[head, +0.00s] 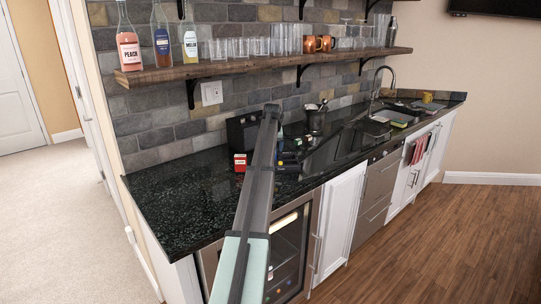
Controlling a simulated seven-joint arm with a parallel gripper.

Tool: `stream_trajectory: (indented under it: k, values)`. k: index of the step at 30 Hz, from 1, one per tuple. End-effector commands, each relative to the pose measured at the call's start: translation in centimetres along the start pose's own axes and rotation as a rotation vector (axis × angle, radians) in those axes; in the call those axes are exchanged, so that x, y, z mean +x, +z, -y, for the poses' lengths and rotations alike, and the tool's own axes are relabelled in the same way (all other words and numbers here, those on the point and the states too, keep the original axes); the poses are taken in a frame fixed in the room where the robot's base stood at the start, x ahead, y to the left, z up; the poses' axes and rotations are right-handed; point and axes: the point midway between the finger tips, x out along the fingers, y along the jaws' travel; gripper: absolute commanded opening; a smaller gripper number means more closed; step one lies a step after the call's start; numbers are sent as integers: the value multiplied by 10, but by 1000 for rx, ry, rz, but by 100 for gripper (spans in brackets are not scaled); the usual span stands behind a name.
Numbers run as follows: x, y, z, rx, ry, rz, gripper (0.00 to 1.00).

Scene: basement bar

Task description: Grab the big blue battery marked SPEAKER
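My arm reaches up the middle of the head view and out over the black counter (180,205). Dark parts (289,157) just right of the arm may be my gripper or small items on the counter; I cannot tell which. Whether the gripper is open or shut does not show. Small spots of yellow and blue show among these dark parts. I cannot make out a big blue battery or read the word SPEAKER anywhere. The arm hides part of the counter there.
A small red box (239,162) stands left of the arm, before a black appliance (240,132). A dark container (316,121) with utensils stands behind, right of the arm. A wooden shelf (160,77) with bottles and glasses hangs above. The counter's left end is clear.

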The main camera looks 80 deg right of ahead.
Motion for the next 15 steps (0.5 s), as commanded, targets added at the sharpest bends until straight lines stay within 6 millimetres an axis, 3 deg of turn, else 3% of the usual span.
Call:
stream_trajectory:
  k: [4, 11, 15]
  values:
    - [17, -1, 0, 0, 0, 0, 87]
    - [20, 0, 0, 0, 0, -1, 87]
    - [20, 0, 0, 0, 0, -1, 77]
